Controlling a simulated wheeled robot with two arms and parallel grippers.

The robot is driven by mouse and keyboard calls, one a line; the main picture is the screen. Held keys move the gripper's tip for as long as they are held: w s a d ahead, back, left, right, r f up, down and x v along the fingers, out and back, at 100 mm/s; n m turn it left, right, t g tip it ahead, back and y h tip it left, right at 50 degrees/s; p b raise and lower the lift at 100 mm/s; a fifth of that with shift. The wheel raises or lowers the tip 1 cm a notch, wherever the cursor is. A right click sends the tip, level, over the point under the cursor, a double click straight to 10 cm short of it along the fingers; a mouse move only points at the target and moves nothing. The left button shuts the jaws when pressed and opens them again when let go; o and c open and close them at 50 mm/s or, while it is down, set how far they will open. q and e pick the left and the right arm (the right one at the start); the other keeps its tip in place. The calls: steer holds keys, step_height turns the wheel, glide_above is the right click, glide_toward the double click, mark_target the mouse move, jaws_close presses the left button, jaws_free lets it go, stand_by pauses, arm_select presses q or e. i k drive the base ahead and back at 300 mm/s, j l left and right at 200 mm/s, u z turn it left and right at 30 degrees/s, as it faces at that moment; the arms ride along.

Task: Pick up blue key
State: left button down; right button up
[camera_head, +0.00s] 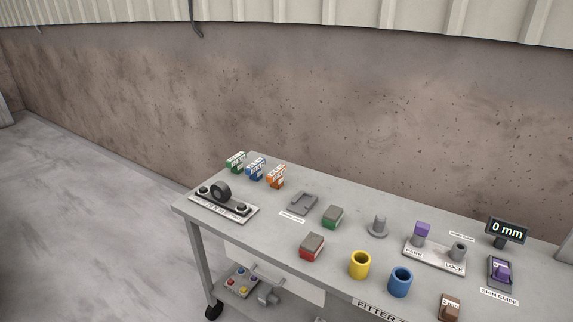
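A small blue item with a white lettered top (255,170), which looks like the blue key, stands at the back left of the grey table (262,215). It is between a similar green item (236,161) and a similar orange item (277,176). The lettering is too small to read surely. Neither of my grippers shows in the head view.
A grey tray (302,203), green block (333,217), red block (312,246), yellow cup (359,265), blue cup (400,282) and a PARK/LOCK plate (430,257) stand to the right.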

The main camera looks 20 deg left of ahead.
mark_target(253, 170)
steer(key=i+j+z, duration=0.15)
steer(key=j, duration=0.35)
steer(key=i+j+z, duration=0.15)
steer(key=j, duration=0.4)
steer(key=i+j+z, duration=0.15)
steer(key=j, duration=0.4)
steer(key=j+z, duration=0.1)
steer(key=j, duration=0.45)
